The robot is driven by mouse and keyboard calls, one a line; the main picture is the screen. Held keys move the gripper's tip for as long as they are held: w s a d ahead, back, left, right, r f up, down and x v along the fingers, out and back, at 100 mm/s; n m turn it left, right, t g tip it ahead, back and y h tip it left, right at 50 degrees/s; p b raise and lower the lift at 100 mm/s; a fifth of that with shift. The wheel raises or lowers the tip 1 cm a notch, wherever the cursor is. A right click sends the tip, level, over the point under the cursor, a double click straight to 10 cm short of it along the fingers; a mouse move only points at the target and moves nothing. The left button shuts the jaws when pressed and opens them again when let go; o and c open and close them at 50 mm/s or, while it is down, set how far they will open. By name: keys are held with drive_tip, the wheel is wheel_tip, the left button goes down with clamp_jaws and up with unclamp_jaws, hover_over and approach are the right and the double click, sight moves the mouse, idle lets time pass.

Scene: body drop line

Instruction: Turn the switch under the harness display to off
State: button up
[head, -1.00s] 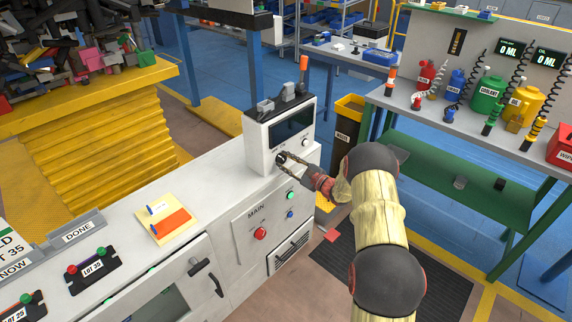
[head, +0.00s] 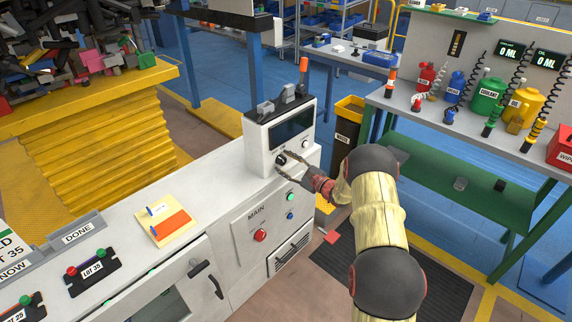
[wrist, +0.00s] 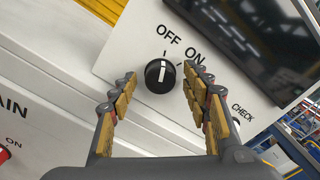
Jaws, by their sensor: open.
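The switch (wrist: 160,76) is a round black knob with a white line, on the white panel under the dark harness display (wrist: 245,40). In the wrist view, its line runs nearly upright, toward the OFF label (wrist: 168,33) rather than the ON label (wrist: 195,57). My gripper (wrist: 160,78) is open, with one finger to the left of the knob and one to the right. A gap shows at the left; the right finger is closer, and I cannot tell if it touches. In the head view, my gripper (head: 286,165) is at the display box's (head: 258,145) front.
A CHECK label (wrist: 242,110) is right of the knob. Below the box, the MAIN panel has a red button (head: 260,235) and green button (head: 290,196).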

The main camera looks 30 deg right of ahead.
drive_tip(key=shift+s, duration=0.15)
drive_tip(key=v, duration=1.1)
drive_tip(key=shift+s+d, duration=0.15)
drive_tip(key=shift+s, duration=0.2)
drive_tip(key=shift+f, duration=0.1)
